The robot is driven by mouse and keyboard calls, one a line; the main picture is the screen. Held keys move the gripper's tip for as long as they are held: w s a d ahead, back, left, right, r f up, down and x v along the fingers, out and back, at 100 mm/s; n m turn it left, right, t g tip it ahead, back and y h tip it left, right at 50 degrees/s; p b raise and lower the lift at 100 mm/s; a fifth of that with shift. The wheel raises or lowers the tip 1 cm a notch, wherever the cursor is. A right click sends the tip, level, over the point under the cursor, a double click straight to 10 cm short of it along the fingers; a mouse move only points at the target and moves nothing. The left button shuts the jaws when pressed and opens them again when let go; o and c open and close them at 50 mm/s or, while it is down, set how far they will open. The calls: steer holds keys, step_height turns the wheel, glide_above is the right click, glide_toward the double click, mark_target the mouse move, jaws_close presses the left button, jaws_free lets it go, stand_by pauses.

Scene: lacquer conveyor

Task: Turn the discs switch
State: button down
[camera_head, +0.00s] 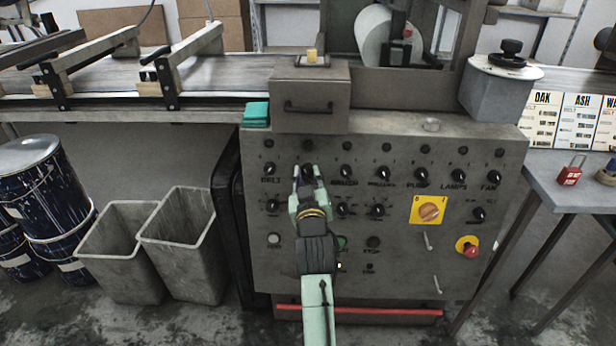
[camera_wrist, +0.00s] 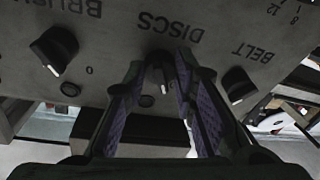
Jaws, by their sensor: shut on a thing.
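The discs switch (camera_wrist: 158,72) is a black rotary knob with a white pointer line, below the word DISCS in the wrist view. My gripper (camera_head: 306,172) reaches the upper knob row of the grey control panel (camera_head: 390,262), between the BELT and BRUSH knobs. In the wrist view its purple-padded fingers (camera_wrist: 160,68) stand on both sides of the discs switch and are shut on it. The pointer line shows at the lower end of the knob. In the head view the gripper hides most of the switch and its label.
The belt knob (camera_wrist: 238,85) and brush knob (camera_wrist: 54,50) flank the switch closely. A yellow-plated orange switch (camera_head: 429,209) and a red emergency button (camera_head: 469,248) are at the right. Grey bins (camera_head: 183,245) stand left of the panel.

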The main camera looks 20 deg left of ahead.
steer(key=m, duration=0.3)
steer(key=m+t+h, duration=0.1)
steer(key=m, duration=0.2)
steer(key=shift+s+a+f+m, duration=0.1)
steer(key=shift+a+m, duration=0.05)
steer(key=shift+m, duration=0.15)
steer(key=m+h+b, duration=0.1)
steer(key=m, duration=0.1)
steer(key=m+h+b, duration=0.1)
steer(key=m, duration=0.2)
steer(key=shift+a+m+b, duration=0.15)
steer(key=shift+m+b, duration=0.15)
steer(key=shift+b, duration=0.1)
steer(key=shift+m+b, duration=0.3)
steer(key=shift+m, duration=0.4)
steer(key=shift+m+h, duration=0.3)
steer(key=c, duration=1.3)
jaws_free()
